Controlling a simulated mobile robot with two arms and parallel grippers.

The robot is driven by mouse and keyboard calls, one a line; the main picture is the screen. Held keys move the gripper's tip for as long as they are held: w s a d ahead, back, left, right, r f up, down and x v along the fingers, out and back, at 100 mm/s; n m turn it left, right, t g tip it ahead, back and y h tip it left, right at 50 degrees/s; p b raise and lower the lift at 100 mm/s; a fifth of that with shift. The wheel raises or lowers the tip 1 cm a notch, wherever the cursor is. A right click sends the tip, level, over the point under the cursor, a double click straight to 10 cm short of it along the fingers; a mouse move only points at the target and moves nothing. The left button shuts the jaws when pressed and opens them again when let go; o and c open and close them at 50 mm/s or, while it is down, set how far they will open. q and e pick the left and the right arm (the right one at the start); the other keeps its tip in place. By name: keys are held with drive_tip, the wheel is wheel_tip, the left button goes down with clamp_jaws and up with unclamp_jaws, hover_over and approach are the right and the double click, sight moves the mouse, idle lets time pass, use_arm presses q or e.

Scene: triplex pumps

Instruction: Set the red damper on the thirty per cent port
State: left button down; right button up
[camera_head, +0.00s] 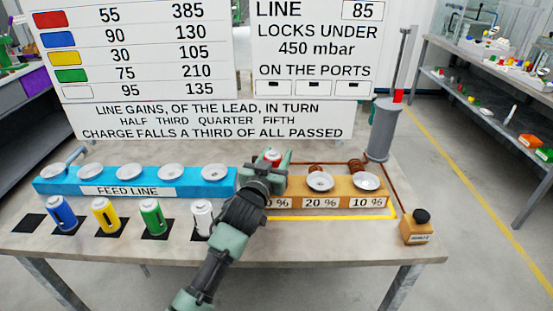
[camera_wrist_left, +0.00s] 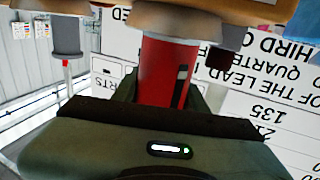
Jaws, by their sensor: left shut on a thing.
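My left gripper (camera_head: 271,166) is shut on the red damper (camera_head: 273,155) at the left end of the tan port block (camera_head: 340,193). In the left wrist view the damper (camera_wrist_left: 168,72) is a red cylinder with a dark slot, between the fingers and a tan surface at the top. My gripper and wrist hide the leftmost port and part of its label, which reads only "0 %". I cannot tell whether the damper touches the port. The twenty per cent port (camera_head: 319,181) and ten per cent port (camera_head: 366,181) have empty pale dishes. My right gripper is out of view.
The blue feed line (camera_head: 130,182) stands left of the port block. Blue, yellow, green and white dampers (camera_head: 202,218) stand before it; the far-left black pad (camera_head: 30,224) is empty. A grey gauge column (camera_head: 382,130) and a black-knobbed box (camera_head: 416,228) stand right.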

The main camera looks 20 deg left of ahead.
use_arm(q)
drive_tip(key=shift+f, duration=0.3)
drive_tip(key=shift+f, duration=0.1)
drive_tip(key=c, duration=0.8)
unclamp_jaws()
drive_tip(key=shift+f, duration=0.1)
drive_tip(key=shift+o, duration=0.2)
drive_tip(key=shift+s, duration=0.35)
drive_tip(key=s, duration=1.1)
drive_tip(key=shift+s+a+b, duration=0.15)
drive_tip(key=shift+a+b, duration=0.1)
drive_tip(key=shift+b, duration=0.15)
